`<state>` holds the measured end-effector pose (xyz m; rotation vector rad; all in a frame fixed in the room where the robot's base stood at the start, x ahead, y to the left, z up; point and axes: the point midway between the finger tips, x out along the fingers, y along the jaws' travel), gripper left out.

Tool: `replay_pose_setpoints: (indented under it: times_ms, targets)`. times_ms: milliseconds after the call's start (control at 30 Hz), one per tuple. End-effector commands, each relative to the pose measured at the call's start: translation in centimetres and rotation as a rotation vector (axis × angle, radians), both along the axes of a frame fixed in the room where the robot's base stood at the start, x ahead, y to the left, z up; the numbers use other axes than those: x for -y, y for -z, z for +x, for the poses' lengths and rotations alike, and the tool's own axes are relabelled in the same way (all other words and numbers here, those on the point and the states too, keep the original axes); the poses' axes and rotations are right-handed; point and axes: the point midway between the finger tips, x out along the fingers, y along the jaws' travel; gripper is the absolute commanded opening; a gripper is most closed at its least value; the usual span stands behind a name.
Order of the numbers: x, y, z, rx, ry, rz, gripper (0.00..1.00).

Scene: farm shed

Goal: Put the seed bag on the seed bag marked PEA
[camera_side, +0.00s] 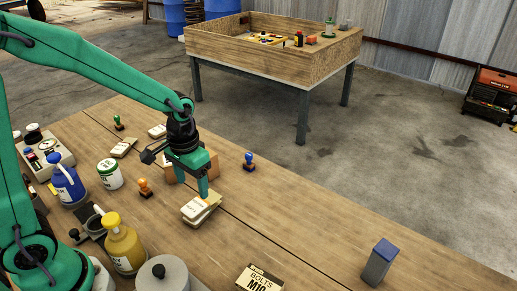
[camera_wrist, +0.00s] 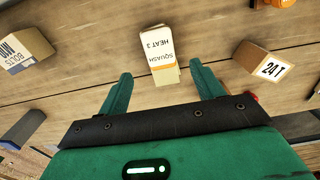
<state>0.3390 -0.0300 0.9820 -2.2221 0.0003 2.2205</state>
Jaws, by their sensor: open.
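A pale seed bag (camera_side: 197,207) lies on the bench below my gripper (camera_side: 204,190) in the side view. It seems to rest on a second pale layer, perhaps another bag. My gripper (camera_wrist: 160,80) is open, with one finger to each side and nothing held. Two more pale bags, one nearer (camera_side: 123,147) and one farther (camera_side: 157,131), lie farther back on the bench. Their labels are too small to read, and I cannot make out PEA on any bag.
An orange stamp (camera_side: 145,188) and a blue stamp (camera_side: 249,161) stand beside the gripper. A carton (camera_wrist: 265,64) marked 24 T is close behind it. Bench to the right is mostly clear.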

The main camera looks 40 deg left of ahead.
Motion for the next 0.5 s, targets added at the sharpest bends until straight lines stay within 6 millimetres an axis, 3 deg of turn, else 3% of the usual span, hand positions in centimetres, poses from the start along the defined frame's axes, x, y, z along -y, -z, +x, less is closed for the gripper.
replay_pose_setpoints:
  times_ms: [200,500]
  targets:
    - [0.0,-3.4,0.0,0.003,0.000,0.000,0.66]
    - [0.0,-5.3,0.0,0.000,0.000,0.000,0.66]
